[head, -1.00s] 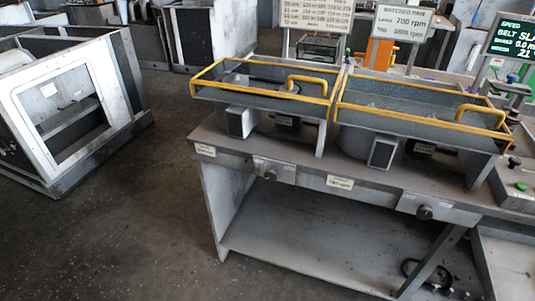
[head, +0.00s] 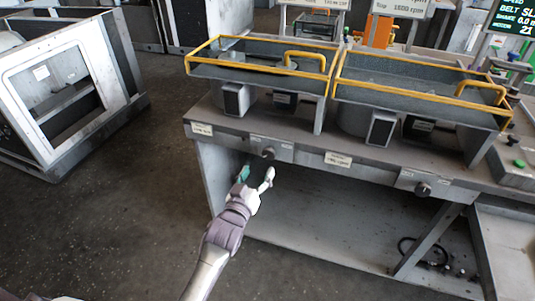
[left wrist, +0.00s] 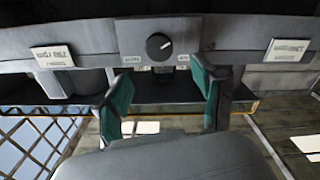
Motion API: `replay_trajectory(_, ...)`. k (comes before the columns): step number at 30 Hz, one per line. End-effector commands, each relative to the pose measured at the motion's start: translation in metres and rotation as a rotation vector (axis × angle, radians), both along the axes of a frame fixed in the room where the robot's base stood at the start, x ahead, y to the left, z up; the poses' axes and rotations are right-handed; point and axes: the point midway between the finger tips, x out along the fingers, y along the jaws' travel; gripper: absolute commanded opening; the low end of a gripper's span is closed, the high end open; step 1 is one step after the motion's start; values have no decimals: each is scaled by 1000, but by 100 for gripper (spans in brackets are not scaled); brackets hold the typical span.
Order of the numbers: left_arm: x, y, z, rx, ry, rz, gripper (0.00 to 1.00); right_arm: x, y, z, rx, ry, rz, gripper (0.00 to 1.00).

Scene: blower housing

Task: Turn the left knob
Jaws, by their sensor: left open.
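The left knob (head: 268,153) is a small dark round knob on the front panel of the bench, under the left yellow-railed tray. In the left wrist view the knob (left wrist: 159,46) is black with a pale pointer mark, aimed to the upper right. My left gripper (head: 256,176) is open, just below and in front of the knob. In the left wrist view its green-padded fingers (left wrist: 162,95) stand apart, one on each side below the knob, with nothing between them. The knob looks untouched. My right gripper is not in view.
A second knob (head: 423,189) sits on the right part of the bench front. The bench (head: 350,150) carries two yellow-railed trays (head: 260,66). A white-framed cabinet (head: 60,90) stands at the left. The floor (head: 110,225) between is clear.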

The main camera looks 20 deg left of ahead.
Motion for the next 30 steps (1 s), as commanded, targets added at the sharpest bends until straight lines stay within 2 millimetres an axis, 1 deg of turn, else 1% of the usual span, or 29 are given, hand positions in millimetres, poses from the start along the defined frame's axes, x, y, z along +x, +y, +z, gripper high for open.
replay_trajectory(1,13,-1,2,0,-3,0,69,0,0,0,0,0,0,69)
replay_trajectory(6,49,-2,1,0,-1,-1,69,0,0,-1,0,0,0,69)
replay_trajectory(9,66,-3,1,0,0,0,69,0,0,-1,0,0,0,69)
replay_trajectory(12,78,-3,0,0,0,0,69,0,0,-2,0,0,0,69)
replay_trajectory(18,89,-3,0,0,1,0,69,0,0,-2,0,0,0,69)
replay_trajectory(26,90,-3,0,0,1,0,69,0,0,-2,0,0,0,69)
replay_trajectory(30,90,-3,0,0,1,0,46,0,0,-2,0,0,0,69)
